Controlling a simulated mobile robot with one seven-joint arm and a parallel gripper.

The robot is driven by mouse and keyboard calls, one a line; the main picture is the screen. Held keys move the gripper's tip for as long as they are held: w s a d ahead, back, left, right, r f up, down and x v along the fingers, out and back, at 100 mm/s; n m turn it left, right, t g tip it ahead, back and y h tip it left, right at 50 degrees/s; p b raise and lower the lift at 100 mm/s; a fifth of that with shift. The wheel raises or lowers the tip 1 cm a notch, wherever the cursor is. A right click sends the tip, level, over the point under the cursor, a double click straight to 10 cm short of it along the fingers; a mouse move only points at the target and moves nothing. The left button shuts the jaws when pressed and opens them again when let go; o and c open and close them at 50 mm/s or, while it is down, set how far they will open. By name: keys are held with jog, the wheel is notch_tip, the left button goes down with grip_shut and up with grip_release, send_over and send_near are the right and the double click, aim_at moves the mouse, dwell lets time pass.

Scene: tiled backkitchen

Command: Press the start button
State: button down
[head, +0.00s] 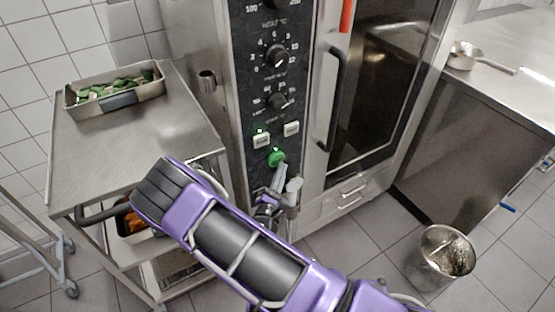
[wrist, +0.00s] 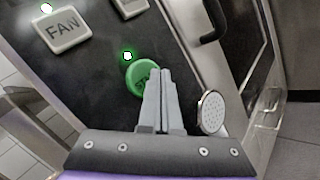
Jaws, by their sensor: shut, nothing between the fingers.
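The start button is a round green button (head: 276,158) low on the black control panel of the oven. It also shows in the wrist view (wrist: 141,78), with a lit green lamp just above it and its lettering partly hidden. My gripper (head: 281,168) is shut and empty, its fingertips right at the lower edge of the button. In the wrist view the closed fingertips (wrist: 160,72) overlap the right part of the button. I cannot tell whether they touch it.
A white FAN button (wrist: 60,32) and another white button (head: 291,128) sit above. A round perforated metal head (wrist: 211,112) is right of my fingers. A steel cart (head: 95,165) with a food tray (head: 118,101) stands left. A metal bucket (head: 440,258) stands on the floor.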

jog(key=shift+s+d, duration=0.1)
jog(key=shift+s+d+p, duration=0.4)
jog(key=shift+s+d, duration=0.3)
jog(key=shift+s, duration=0.35)
jog(key=shift+s+d+p, duration=0.35)
jog(key=shift+s+d, duration=0.3)
jog(key=shift+s, duration=0.35)
